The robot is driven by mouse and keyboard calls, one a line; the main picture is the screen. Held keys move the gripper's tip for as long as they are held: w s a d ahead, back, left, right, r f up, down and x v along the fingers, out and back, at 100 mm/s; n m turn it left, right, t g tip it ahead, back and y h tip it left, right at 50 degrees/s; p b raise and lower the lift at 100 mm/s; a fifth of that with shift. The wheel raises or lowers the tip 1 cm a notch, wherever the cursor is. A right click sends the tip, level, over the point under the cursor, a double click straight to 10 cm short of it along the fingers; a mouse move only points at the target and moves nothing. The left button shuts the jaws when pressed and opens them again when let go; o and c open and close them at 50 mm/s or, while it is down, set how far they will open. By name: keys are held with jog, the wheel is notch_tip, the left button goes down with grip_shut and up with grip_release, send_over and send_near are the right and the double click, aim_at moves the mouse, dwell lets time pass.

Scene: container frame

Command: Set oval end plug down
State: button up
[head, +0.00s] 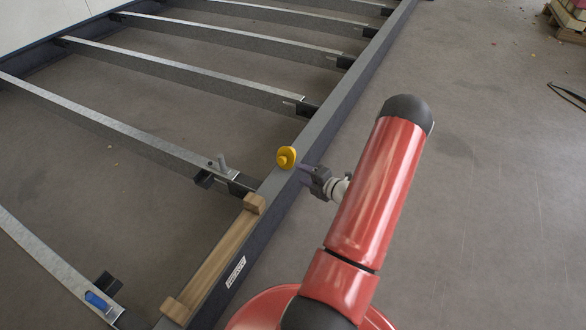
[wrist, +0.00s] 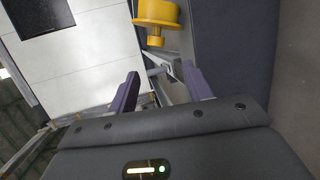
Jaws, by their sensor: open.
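The yellow oval end plug (head: 286,157) rests on the top of the grey frame beam (head: 335,112) in the head view. In the wrist view the yellow plug (wrist: 157,18) shows at the top edge, partly cut off, beyond the fingertips. My gripper (head: 303,172) is just right of the plug in the head view. In the wrist view my gripper (wrist: 163,80) has its two purple fingers spread apart, with nothing held between them. The plug appears apart from the fingers.
A wooden piece (head: 215,258) with end blocks lies along the beam nearer to me. Metal cross members (head: 120,130) run left from the beam. A blue item (head: 96,299) lies on the nearest one. The floor right of the beam is mostly clear, with stacked blocks (head: 568,18) far right.

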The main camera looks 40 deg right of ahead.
jog(key=s+a+r+n+g+y, duration=0.1)
jog(key=a+r+n+g+y, duration=0.35)
jog(key=a+r+n, duration=0.7)
jog(key=a+r+n+g+y, duration=0.3)
jog(key=a+r+n+g, duration=0.2)
jog(key=a+r+n, duration=0.65)
jog(key=s+a+r+n+h, duration=0.4)
jog(key=s+n, duration=0.4)
jog(key=n, duration=0.6)
jog(key=s+a+r+n+h, duration=0.5)
jog(key=s+n, duration=0.3)
jog(key=n, duration=0.7)
jog(key=shift+s+a+r, duration=0.4)
jog(key=shift+a+r, duration=0.2)
jog(key=shift+a, duration=0.1)
notch_tip(320, 180, up, 9)
jog(key=p, duration=0.9)
